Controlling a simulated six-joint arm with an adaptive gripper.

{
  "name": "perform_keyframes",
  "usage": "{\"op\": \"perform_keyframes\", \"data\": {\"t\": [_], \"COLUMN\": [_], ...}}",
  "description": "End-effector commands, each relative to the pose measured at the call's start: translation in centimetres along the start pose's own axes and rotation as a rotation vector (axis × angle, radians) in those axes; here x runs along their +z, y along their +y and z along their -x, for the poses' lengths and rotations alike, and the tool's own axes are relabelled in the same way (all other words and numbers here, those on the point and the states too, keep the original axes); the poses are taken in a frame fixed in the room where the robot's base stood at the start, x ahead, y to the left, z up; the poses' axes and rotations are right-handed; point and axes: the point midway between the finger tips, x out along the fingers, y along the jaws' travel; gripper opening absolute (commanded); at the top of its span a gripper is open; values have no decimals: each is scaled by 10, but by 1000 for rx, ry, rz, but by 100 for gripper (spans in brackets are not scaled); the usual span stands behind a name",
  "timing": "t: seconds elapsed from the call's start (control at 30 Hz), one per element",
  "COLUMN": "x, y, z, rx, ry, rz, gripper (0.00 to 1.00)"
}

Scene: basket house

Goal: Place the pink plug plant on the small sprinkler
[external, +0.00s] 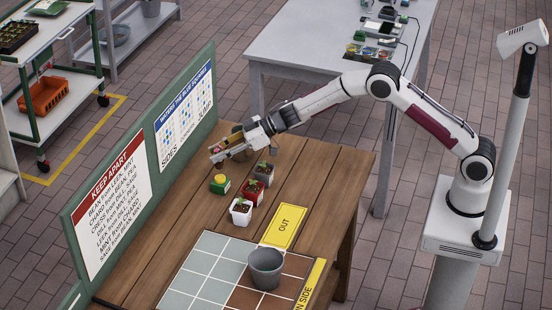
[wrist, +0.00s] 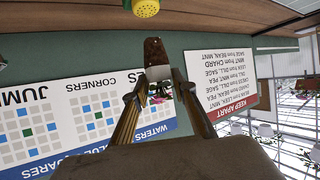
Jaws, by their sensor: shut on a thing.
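My gripper (external: 228,149) is over the far end of the wooden bench, near the green board. It is shut on a small plant with pink bits (external: 217,149). In the wrist view the gripper (wrist: 160,100) has a finger on each side of the pink plant (wrist: 158,91), and a white and brown part shows beyond it. A small green item with a yellow top (external: 220,184), seemingly the small sprinkler, stands on the bench below the gripper in the external view. A yellow dotted head (wrist: 145,7) shows at the top of the wrist view, apart from the plant.
Dark grey (external: 264,170), red (external: 254,190) and white (external: 241,213) seedling pots stand in a row right of the green item. A grey bucket (external: 266,270) stands on the grid mat (external: 200,265). The green board (external: 130,170) lines the bench's far edge.

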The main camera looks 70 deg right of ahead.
Motion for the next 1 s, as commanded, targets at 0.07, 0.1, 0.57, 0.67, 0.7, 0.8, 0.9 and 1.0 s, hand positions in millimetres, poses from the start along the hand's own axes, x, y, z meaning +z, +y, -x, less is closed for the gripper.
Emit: {"op": "perform_keyframes", "data": {"t": [0.07, 0.1, 0.57, 0.67, 0.7, 0.8, 0.9, 1.0], "x": [0, 0, 32, 34, 34, 34, 34, 35], "y": [0, 0, 0, 0, 0, 0, 0, 0], "z": [0, 0, -15, -16, -16, -16, -16, -17], "rx": [0, 0, -1, 0, 0, 0, 0, 0], "ry": [0, 0, -1, 0, 0, 0, 0, 0], "rz": [0, 0, -1, 1, 1, 1, 1, 1], "gripper": [14, 14, 14, 14, 14, 14, 14, 14]}}
